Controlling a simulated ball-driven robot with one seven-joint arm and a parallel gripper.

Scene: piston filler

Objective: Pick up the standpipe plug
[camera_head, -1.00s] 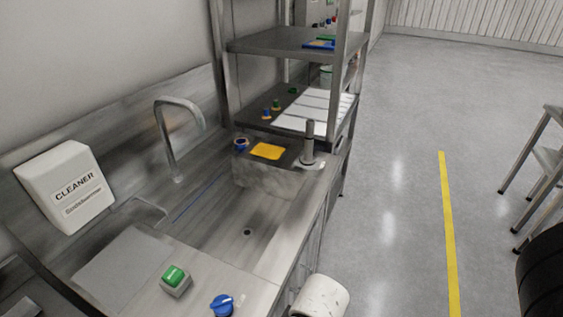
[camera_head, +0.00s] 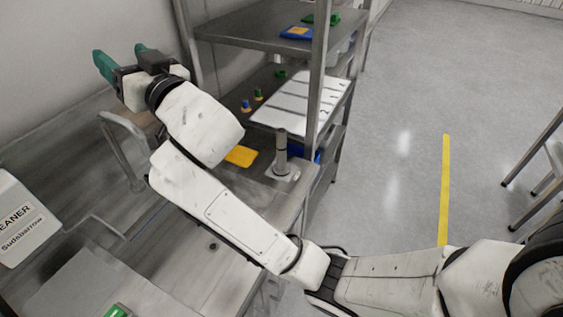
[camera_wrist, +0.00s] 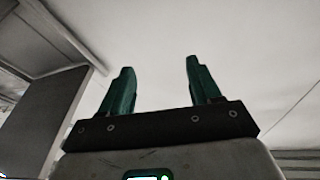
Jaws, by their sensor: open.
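A grey upright pipe (camera_head: 283,152) with a wider foot stands at the far end of the steel sink counter, beside the shelf rack; it looks like the standpipe plug. My gripper (camera_head: 122,56) is raised at the upper left in the head view, well away from the pipe and near the wall. Its two green fingers point up and are apart with nothing between them. In the wrist view my gripper (camera_wrist: 160,65) is open against the pale ceiling, and the pipe does not show there.
My arm crosses above the sink and hides part of it. A tap (camera_head: 122,160) is just below my gripper. A yellow cloth (camera_head: 241,156) lies left of the pipe. A shelf rack (camera_head: 253,42) stands behind, with a white panel (camera_head: 300,103). Open floor (camera_head: 395,150) lies to the right.

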